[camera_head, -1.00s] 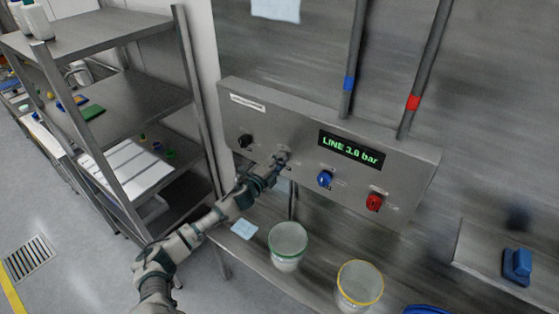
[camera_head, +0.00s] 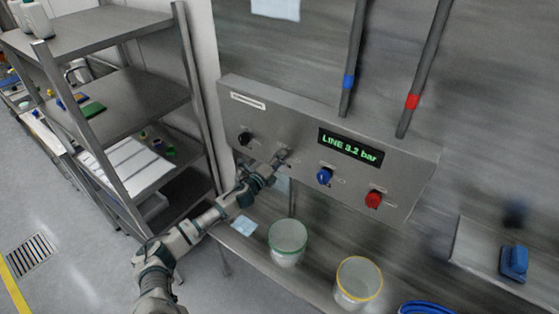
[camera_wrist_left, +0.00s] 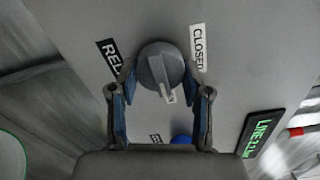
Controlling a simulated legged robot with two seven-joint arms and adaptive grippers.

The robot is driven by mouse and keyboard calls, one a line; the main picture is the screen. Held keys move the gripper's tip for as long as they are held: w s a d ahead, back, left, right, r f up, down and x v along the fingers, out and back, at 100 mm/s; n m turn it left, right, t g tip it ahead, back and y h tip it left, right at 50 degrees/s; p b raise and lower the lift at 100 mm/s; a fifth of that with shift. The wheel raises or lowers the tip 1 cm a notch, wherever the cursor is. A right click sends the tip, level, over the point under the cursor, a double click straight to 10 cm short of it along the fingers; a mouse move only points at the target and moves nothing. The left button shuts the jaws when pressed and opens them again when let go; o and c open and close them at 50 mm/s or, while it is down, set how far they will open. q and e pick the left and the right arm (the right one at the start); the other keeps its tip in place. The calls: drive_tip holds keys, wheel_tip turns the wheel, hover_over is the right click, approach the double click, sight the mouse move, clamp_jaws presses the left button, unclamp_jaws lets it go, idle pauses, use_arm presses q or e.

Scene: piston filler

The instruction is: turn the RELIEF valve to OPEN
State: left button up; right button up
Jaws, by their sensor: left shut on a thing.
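The RELIEF valve is a round grey knob (camera_wrist_left: 160,60) in the wrist view, on the front of a grey panel (camera_head: 228,92). My left gripper (camera_wrist_left: 160,82) is shut on this knob, a finger on each side. In the head view my left gripper (camera_head: 279,163) covers most of the knob. My right gripper is not in view.
The panel also has a black knob (camera_head: 244,138), a blue knob (camera_head: 324,176), a red knob (camera_head: 373,199) and a display (camera_head: 350,147) reading LINE 3.2 bar. Below are a green-rimmed bucket (camera_head: 287,244) and a yellow-rimmed one (camera_head: 357,283). A shelf rack (camera_head: 118,87) stands left.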

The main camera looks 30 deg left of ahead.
use_arm(q)
drive_tip(key=shift+f, duration=0.3)
drive_tip(key=o, duration=1.2)
drive_tip(key=shift+c, duration=0.2)
drive_tip(key=shift+w+a, duration=0.15)
drive_tip(key=shift+a, duration=0.05)
drive_tip(key=s+a, duration=0.1)
drive_tip(key=s, duration=1)
drive_tip(key=shift+s, duration=0.4)
